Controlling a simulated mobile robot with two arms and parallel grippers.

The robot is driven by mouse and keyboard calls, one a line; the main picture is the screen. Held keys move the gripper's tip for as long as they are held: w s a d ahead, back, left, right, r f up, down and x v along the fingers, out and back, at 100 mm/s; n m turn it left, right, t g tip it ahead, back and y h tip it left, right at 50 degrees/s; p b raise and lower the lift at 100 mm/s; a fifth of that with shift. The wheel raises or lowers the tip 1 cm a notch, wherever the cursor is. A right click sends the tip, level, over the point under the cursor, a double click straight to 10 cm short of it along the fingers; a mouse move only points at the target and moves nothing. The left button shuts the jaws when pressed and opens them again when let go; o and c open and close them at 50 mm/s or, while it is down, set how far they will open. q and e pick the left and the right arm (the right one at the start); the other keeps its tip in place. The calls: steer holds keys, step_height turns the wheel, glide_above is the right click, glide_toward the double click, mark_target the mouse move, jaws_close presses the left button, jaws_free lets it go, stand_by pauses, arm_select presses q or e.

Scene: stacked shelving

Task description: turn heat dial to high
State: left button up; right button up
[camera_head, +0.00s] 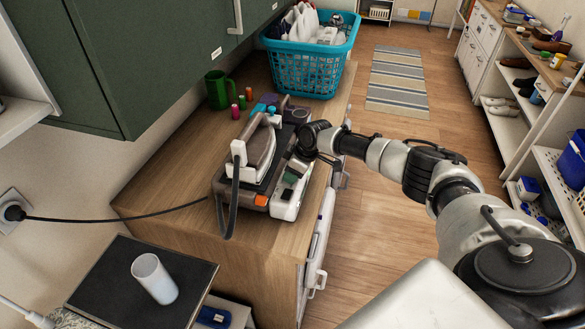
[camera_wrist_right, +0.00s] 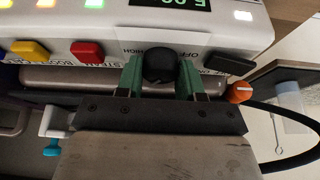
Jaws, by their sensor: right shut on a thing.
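The ironing station (camera_head: 285,202) is a grey and white unit on the wooden counter, with an iron (camera_head: 258,150) resting on it. In the right wrist view, the black round heat dial (camera_wrist_right: 159,62) sits on the white front panel (camera_wrist_right: 215,45), with "HIGH" and "OFF" lettering beside it. My right gripper (camera_wrist_right: 160,78) has its green fingers on both sides of the dial, shut on it. In the head view, my right gripper (camera_head: 303,152) is at the station's right side and hides the dial. The dial's pointer is not readable. My left gripper is out of view.
A teal basket (camera_head: 310,68) and green mug (camera_head: 218,90) stand behind.

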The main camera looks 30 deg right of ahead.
steer(key=m+p, duration=0.2)
steer(key=m+t+h+p, duration=0.1)
steer(key=shift+r+m, duration=0.25)
steer(key=shift+m, duration=0.05)
steer(key=shift+m+h+p, duration=0.4)
steer(key=shift+m+p, duration=0.25)
steer(key=shift+m, duration=0.15)
steer(key=shift+f, duration=0.1)
steer(key=o, duration=0.9)
steer(key=shift+s+a+f, duration=0.1)
